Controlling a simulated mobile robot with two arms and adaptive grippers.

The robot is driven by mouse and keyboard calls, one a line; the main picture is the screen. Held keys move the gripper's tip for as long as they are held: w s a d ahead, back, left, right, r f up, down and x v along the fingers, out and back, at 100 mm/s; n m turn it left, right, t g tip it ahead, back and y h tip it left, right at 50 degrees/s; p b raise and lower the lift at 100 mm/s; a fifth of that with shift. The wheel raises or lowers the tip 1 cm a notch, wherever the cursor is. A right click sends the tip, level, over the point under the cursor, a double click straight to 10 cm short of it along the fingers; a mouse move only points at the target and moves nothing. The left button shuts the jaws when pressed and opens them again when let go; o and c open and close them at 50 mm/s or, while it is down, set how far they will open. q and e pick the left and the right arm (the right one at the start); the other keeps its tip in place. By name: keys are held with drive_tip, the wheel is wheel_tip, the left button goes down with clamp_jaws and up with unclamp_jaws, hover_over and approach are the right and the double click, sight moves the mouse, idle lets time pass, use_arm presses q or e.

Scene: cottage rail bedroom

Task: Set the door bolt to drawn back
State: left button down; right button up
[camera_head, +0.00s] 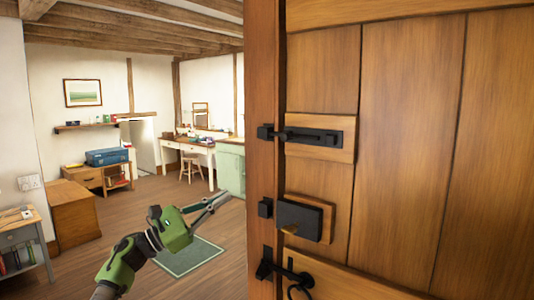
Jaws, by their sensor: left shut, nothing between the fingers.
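The black door bolt (318,137) is on a pale wooden plate at the upper part of the plank door (405,150). Its knob end is at the left, close to the black keeper (265,132) on the post, and dark metal spans the gap between them. Whether the bolt's tip sits inside the keeper is too small to tell. My left gripper (222,197), on a green and dark arm from the lower left, is shut and empty. It is left of the post and below the bolt, apart from both. My right gripper is not in view.
Below the bolt are a black box lock (300,219) and a latch with a ring handle (299,282). The wooden post (262,90) stands between my left gripper and the door. A green mat (190,257) lies on the floor; a side table (20,240) stands far left.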

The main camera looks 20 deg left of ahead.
sight(287, 136)
use_arm(q)
drive_tip(key=s+d+r+m+g+h, duration=0.2)
drive_tip(key=s+r+m+g, duration=0.2)
drive_tip(key=r+m, duration=0.6)
drive_tip(key=s+m, duration=0.1)
drive_tip(key=s, duration=0.1)
drive_tip(key=shift+s+m+g+b, duration=0.3)
drive_tip(key=shift+m+b, duration=0.05)
drive_tip(key=shift+m, duration=0.05)
drive_tip(key=shift+r, duration=0.1)
drive_tip(key=s+d+r+p+x, duration=0.1)
drive_tip(key=s+p+x, duration=0.1)
drive_tip(key=p+x, duration=0.6)
drive_tip(key=x, duration=0.4)
drive_tip(key=shift+d+r, duration=0.2)
drive_tip(key=shift+d, duration=0.15)
